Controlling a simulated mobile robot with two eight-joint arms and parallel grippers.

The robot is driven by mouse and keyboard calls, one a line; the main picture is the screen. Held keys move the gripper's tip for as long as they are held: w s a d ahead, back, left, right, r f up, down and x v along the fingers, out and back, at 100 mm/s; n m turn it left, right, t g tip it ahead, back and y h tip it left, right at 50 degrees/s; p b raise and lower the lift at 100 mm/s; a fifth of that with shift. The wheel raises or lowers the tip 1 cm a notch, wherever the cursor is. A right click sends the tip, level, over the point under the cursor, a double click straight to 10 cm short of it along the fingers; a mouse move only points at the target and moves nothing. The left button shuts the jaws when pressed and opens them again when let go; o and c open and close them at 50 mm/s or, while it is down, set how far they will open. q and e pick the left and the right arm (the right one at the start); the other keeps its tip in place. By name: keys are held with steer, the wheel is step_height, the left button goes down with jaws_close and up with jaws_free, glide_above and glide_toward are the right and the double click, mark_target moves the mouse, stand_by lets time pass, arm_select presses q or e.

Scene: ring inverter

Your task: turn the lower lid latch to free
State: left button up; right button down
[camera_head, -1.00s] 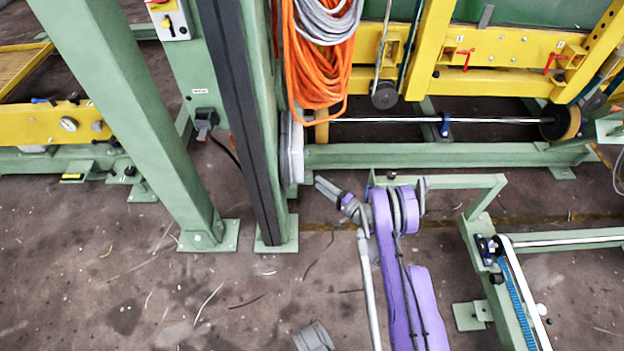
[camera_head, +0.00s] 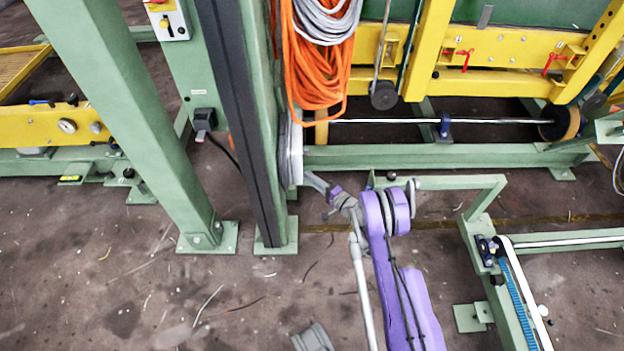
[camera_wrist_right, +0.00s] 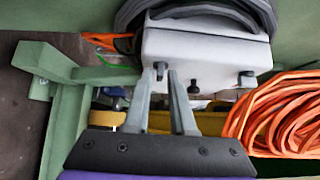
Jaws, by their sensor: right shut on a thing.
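My right gripper (camera_head: 310,178) reaches up and left to the grey round part (camera_head: 291,150) on the side of the green column. In the right wrist view, its two fingers (camera_wrist_right: 165,74) are close together and shut on a small dark latch (camera_wrist_right: 160,68) on the face of a light grey box (camera_wrist_right: 205,55). The fingertips hide part of the latch, so its turn angle is hard to tell. A second dark latch (camera_wrist_right: 247,79) shows on the same face, to the right, with a small round fitting (camera_wrist_right: 194,87) between them.
Orange cable coils (camera_head: 318,70) hang just above the gripper, and on the right in the wrist view (camera_wrist_right: 278,115). A green frame (camera_head: 440,182) stands right of my arm. A grey piece (camera_head: 312,337) is at the bottom edge.

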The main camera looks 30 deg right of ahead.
steer(key=shift+r+g+p, duration=0.1)
steer(key=shift+g+p, duration=0.2)
steer(key=m+g+y, duration=0.1)
steer(key=m+g, duration=0.2)
steer(key=g, duration=0.1)
steer(key=w+r+m+g+y, duration=0.1)
steer(key=m+g, duration=0.2)
steer(key=g, duration=0.1)
steer(key=m+g+y, duration=0.1)
steer(key=m+g, duration=0.1)
steer(key=g, duration=0.2)
steer(key=shift+w+d+r+m+y, duration=0.25)
steer(key=shift+d+m+y, duration=0.05)
steer(key=shift+d+m, duration=0.1)
stand_by(0.4)
stand_by(0.4)
steer(key=c, duration=0.9)
jaws_free()
steer(key=shift+c, duration=0.2)
